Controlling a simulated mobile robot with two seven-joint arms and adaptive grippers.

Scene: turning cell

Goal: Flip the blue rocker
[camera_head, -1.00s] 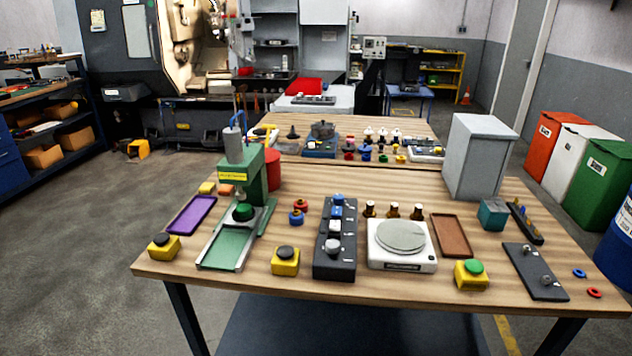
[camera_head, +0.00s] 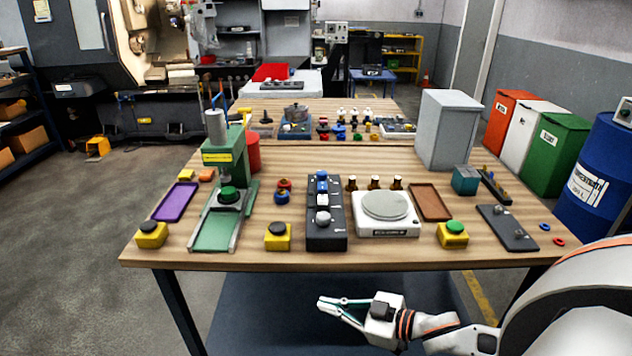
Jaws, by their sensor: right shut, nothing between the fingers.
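The blue rocker (camera_head: 321,182) is at the far end of a dark switch panel (camera_head: 327,240) on the wooden table. A white rocker and a grey round knob sit nearer on the same panel. My right gripper (camera_head: 322,304) is shut and empty in front of the table, below its front edge in the picture, well apart from the panel. Its fingers point left. Which way the blue rocker is tipped is too small to tell. My left gripper is not in view.
A yellow box with a black button (camera_head: 278,236) stands left of the panel, and a white scale (camera_head: 388,224) right of it. A green press (camera_head: 222,160) stands further left. Small brown bottles (camera_head: 374,183) stand behind the scale. The table's front edge (camera_head: 330,262) lies between gripper and panel.

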